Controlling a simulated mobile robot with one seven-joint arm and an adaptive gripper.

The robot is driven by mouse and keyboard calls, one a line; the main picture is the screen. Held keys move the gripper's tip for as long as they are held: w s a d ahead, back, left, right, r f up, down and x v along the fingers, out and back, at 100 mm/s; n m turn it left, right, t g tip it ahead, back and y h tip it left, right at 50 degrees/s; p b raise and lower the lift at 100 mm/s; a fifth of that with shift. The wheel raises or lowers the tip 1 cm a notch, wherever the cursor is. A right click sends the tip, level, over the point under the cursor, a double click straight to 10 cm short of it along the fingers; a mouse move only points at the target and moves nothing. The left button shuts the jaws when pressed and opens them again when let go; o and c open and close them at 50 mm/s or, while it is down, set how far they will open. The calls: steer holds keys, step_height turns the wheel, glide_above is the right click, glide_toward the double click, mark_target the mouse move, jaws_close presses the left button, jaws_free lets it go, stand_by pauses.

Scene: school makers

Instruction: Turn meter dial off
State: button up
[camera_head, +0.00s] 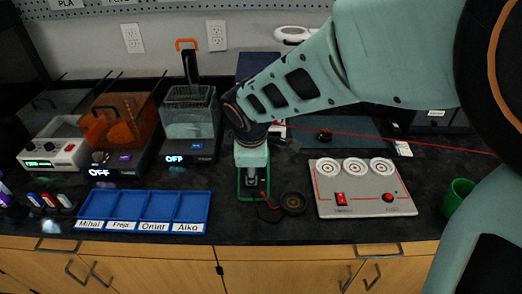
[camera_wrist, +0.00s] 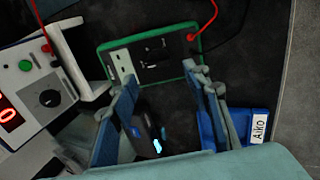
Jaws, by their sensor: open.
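The meter has a green rim and a dark, greyish face. In the head view the meter (camera_head: 241,190) lies on the black bench right of the blue tray, mostly covered by my gripper (camera_head: 252,162). The meter (camera_wrist: 117,62) shows more fully in the wrist view, just beyond my fingertips. Its dark dial (camera_wrist: 155,53) is near the middle of the face, but its setting is too small to read. A red lead (camera_wrist: 210,20) is at its right end. My gripper (camera_wrist: 162,80) is open and empty, its two fingers spread at the meter's near edge. I cannot tell whether they touch it.
The blue labelled tray (camera_head: 141,195) is left of the meter; a dark round object (camera_head: 293,203) lies to its right. Further right are a grey panel (camera_head: 345,198) and a green cup (camera_head: 458,195). A white knobbed device (camera_wrist: 32,80) is left in the wrist view.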

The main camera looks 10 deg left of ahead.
steer(key=shift+v, duration=1.6)
